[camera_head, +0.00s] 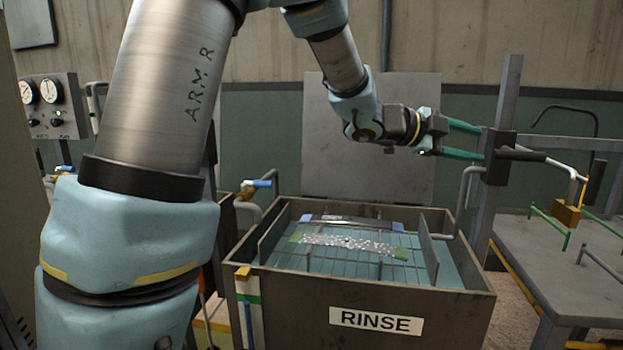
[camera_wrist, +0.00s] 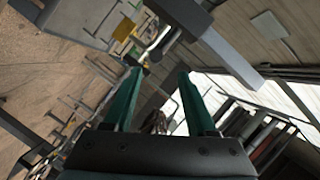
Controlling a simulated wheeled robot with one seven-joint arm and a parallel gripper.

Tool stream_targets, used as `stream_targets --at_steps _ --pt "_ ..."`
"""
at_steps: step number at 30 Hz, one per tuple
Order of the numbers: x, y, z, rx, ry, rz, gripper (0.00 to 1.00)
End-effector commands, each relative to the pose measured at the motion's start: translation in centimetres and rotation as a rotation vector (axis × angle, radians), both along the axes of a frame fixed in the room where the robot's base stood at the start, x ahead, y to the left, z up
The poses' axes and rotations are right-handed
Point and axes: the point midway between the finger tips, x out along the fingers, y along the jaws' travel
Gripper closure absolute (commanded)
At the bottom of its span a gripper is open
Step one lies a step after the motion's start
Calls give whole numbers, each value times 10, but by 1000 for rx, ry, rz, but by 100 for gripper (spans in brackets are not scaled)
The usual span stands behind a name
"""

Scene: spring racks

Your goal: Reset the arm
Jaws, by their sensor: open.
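My arm reaches from the left foreground over the rinse tank in the head view. My gripper (camera_head: 465,140) is at its far end, above and to the right of the tank, pointing right. Its two green fingers stand apart with a dark grey post fitting close to their tips; whether they touch it I cannot tell. In the wrist view my gripper (camera_wrist: 160,85) shows both green fingers spread, with nothing visible held between them.
The tank labelled RINSE (camera_head: 460,305) holds a wire rack with a speckled strip (camera_head: 345,243). A grey upright post (camera_head: 497,150) with side arms stands right of it. A grey bench (camera_head: 570,275) with green rails is at right. Gauges (camera_head: 45,92) are at left.

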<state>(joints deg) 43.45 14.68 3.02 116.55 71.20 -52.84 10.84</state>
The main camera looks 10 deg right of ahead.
Motion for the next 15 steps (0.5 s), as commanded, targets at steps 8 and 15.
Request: stream_targets --at_steps 8,15 --pt "101 92 -37 81 195 500 43" --pt "152 245 -104 192 521 1079 43"
